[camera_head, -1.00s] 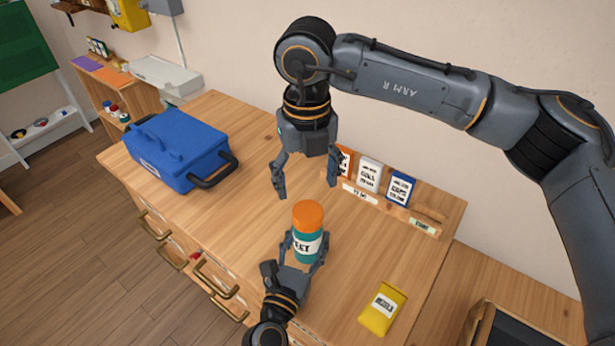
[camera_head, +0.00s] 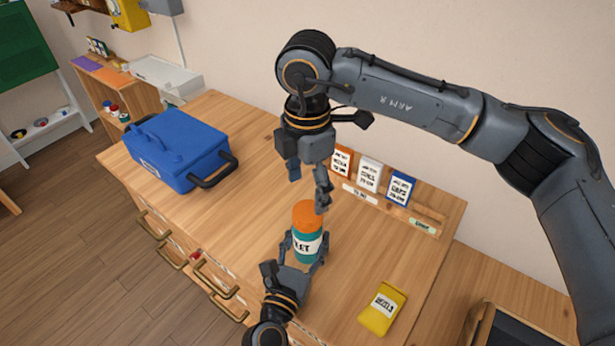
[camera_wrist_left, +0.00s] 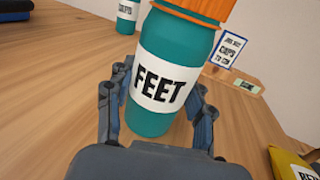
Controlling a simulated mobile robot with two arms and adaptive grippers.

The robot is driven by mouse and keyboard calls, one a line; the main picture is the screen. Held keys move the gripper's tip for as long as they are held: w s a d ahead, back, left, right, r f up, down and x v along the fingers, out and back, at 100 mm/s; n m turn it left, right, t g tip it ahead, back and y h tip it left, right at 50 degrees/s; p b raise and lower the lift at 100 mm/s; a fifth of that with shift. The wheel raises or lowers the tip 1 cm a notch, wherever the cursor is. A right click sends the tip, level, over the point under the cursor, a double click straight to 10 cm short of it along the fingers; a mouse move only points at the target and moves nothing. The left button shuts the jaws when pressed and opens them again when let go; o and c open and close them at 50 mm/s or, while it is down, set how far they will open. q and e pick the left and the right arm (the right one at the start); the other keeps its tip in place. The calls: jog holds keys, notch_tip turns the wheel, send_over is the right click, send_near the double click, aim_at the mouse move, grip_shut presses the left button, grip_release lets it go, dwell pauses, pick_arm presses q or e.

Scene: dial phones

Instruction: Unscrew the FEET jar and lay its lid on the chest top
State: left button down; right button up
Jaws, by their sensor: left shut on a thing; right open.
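The FEET jar (camera_head: 307,247) stands upright on the chest top (camera_head: 245,225), teal with a white label. Its orange lid (camera_head: 307,214) is on it. In the left wrist view the FEET label (camera_wrist_left: 160,85) faces the camera and the lid's top is cut off by the frame edge. My left gripper (camera_head: 305,262) is shut on the jar's lower body, a finger on each side. My right gripper (camera_head: 308,190) is open and empty, pointing down just above the lid. One finger overlaps the lid's right edge in the head view; I cannot tell whether it touches.
A blue case (camera_head: 175,148) stands at the chest top's left. A rack at the back holds orange, white and blue cards (camera_head: 400,188). A yellow packet (camera_head: 382,308) lies front right. A second teal labelled container (camera_wrist_left: 128,14) shows in the wrist view. The wood left of the jar is clear.

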aim_at(308, 211)
notch_tip(308, 211, down, 6)
jog(key=shift+f, duration=0.25)
